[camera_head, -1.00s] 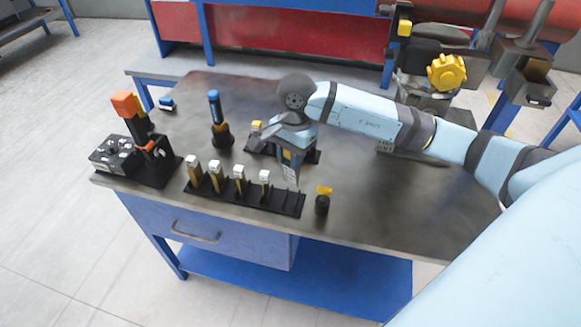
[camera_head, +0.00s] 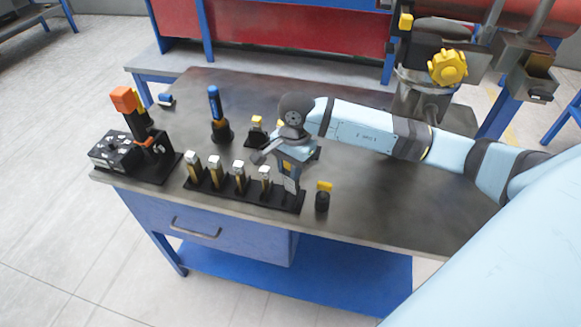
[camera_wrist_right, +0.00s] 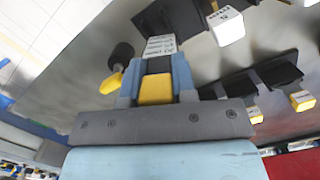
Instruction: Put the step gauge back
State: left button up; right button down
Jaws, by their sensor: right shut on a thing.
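My right gripper (camera_head: 288,160) is shut on the step gauge (camera_head: 290,185), a narrow piece whose pale, marked lower part shows below the jaws. In the right wrist view, the gauge's white marked faces (camera_wrist_right: 160,46) stick out beyond the right gripper (camera_wrist_right: 154,70), with a yellow part between the fingers. The gauge is over or at the right end of the black rack (camera_head: 220,196); I cannot tell if it touches. Several upright pieces with pale tops (camera_head: 239,178) stand in the rack's left and middle. My left gripper is not in view.
A small black post with a yellow top (camera_head: 323,196) stands just right of the rack. A blue-topped tool (camera_head: 215,110) stands behind it. A black stand with an orange top (camera_head: 124,100) is at the left. The tabletop's right side (camera_head: 400,215) is clear.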

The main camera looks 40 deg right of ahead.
jog(key=shift+f, duration=0.15)
jog(key=c, duration=0.9)
grip_release()
